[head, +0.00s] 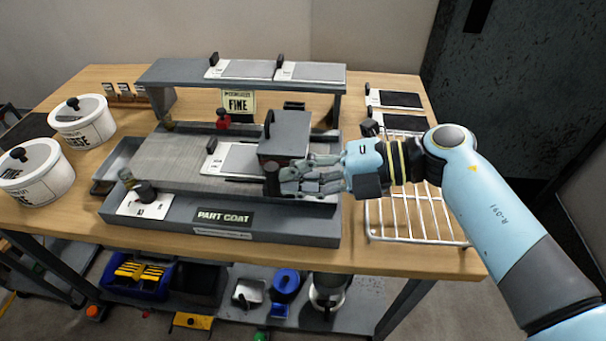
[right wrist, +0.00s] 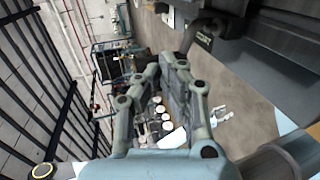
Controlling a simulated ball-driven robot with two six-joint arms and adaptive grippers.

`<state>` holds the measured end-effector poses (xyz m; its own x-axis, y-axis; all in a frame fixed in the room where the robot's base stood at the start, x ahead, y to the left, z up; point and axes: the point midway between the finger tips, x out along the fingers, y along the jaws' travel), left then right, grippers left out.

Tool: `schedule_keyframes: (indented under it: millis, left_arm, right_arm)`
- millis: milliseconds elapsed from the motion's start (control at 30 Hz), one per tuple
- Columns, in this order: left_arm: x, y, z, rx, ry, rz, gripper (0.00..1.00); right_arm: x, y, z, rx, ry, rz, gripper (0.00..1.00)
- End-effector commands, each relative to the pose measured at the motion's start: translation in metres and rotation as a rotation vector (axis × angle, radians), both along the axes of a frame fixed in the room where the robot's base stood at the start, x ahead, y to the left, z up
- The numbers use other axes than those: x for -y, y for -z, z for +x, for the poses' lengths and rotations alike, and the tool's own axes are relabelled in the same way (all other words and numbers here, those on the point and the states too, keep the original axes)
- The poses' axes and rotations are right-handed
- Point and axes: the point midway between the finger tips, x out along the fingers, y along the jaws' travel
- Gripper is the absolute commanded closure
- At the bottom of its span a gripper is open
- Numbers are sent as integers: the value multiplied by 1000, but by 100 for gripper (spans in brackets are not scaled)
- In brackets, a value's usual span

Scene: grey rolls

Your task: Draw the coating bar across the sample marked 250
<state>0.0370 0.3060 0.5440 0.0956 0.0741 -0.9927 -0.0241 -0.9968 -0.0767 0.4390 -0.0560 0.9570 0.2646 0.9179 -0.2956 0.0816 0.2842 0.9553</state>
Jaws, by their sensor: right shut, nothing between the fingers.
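My right gripper (head: 283,178) is shut and empty in the head view, at the right front part of the grey coating tray (head: 160,228). A dark upright knob (head: 271,182) is right at its fingertips, not between them. A grey block with a black handle (head: 287,133), possibly the coating bar, stands just behind the gripper. A pale sample panel with a dark tab (head: 212,164) lies left of the block, partly hidden by it. I cannot read a 250 on any panel. The right wrist view shows my fingers (right wrist: 150,95) close together. My left gripper is not in view.
A grey shelf (head: 160,76) at the back holds two panels. Two white lidded tubs (head: 82,124) stand at the left. A wire rack (head: 412,222) lies to the right, with dark panels (head: 396,99) behind it. A PART COAT label (head: 224,217) is on the tray front.

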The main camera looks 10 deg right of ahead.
Motion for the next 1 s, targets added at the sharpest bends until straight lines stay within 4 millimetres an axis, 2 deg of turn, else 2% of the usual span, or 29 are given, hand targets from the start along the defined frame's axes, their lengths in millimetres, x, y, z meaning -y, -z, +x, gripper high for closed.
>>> schedule_keyframes:
  millis: [1000]
  left_arm:
    - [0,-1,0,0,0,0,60]
  right_arm:
    - [-30,0,9,0,0,2,100]
